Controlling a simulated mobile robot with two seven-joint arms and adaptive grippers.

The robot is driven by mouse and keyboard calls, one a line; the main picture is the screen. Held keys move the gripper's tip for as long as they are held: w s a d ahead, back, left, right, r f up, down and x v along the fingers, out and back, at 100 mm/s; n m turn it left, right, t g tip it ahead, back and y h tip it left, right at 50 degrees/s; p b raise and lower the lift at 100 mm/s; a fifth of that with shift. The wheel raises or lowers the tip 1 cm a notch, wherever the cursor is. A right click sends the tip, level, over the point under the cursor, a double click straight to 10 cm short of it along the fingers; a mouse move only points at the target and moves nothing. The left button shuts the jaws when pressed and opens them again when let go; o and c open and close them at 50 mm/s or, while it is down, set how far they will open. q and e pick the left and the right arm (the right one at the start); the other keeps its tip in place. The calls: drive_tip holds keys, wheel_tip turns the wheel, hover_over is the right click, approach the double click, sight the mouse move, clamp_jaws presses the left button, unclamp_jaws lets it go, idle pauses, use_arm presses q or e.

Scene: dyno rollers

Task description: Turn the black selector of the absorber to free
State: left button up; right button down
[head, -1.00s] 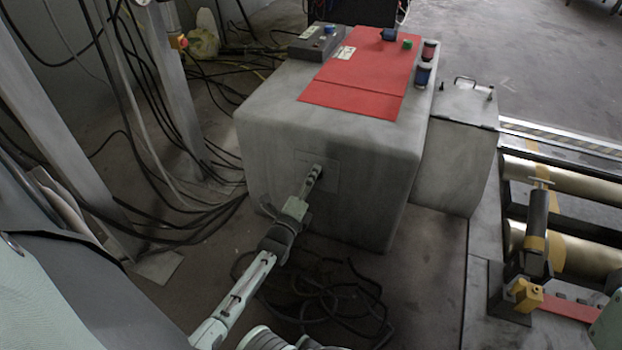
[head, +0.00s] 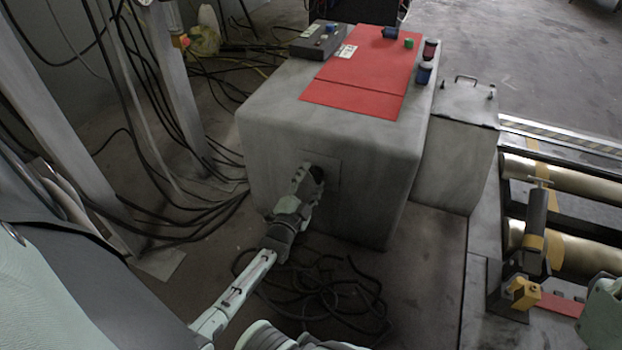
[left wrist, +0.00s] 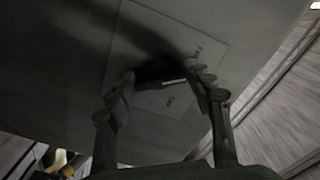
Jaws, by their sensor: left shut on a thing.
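The absorber (head: 270,140) is a large grey block with a red top plate. A pale square panel (head: 332,185) is on its near face. My left gripper (head: 312,174) is at this panel. In the left wrist view, the left gripper (left wrist: 165,85) has its two fingers on either side of the black selector (left wrist: 160,72) and is shut on it. A white line on the selector lies nearly level in that view. Small dark lettering sits on the panel above right and below the selector; I cannot read it surely.
Black cables (head: 320,300) lie coiled on the floor below the panel. Posts with hanging cables stand at the left. A grey box (head: 462,120) adjoins the block on the right, with brass rollers (head: 585,255) and a yellow-tipped device (head: 525,292) beyond.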

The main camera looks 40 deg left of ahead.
use_arm(q)
drive_tip(key=shift+n, duration=1)
drive_tip(key=o, duration=1.2)
drive_tip(key=shift+c, duration=0.2)
drive_tip(key=v, duration=1.2)
